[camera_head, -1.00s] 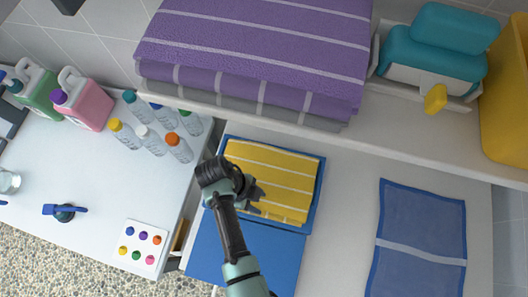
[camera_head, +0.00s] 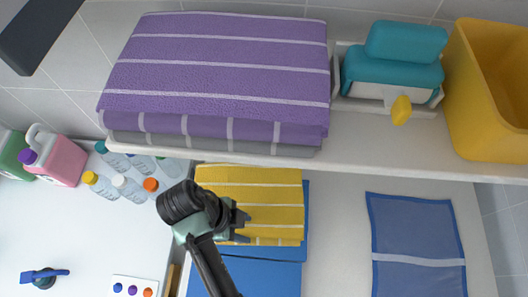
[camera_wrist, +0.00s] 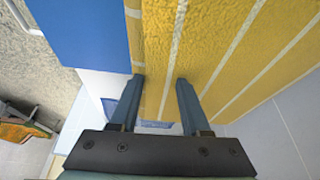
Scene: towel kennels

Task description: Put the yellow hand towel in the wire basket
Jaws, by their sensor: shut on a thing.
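The yellow hand towel (camera_head: 270,200) with white stripes is in my gripper (camera_head: 240,222), which is shut on its near left edge. In the wrist view the towel (camera_wrist: 215,45) rises from between the two fingers (camera_wrist: 158,105). It appears lifted over the blue cloth (camera_head: 262,272), below the front of the shelf; the shelf edge hides its far end in the head view. I cannot make out a wire basket in either view.
The shelf (camera_head: 365,158) above holds a striped purple towel stack (camera_head: 220,70), teal items (camera_head: 395,70) in a pale holder and a yellow bin (camera_head: 485,90). Bottles (camera_head: 120,185) stand on the left counter. A blue mesh cloth (camera_head: 418,235) lies at right.

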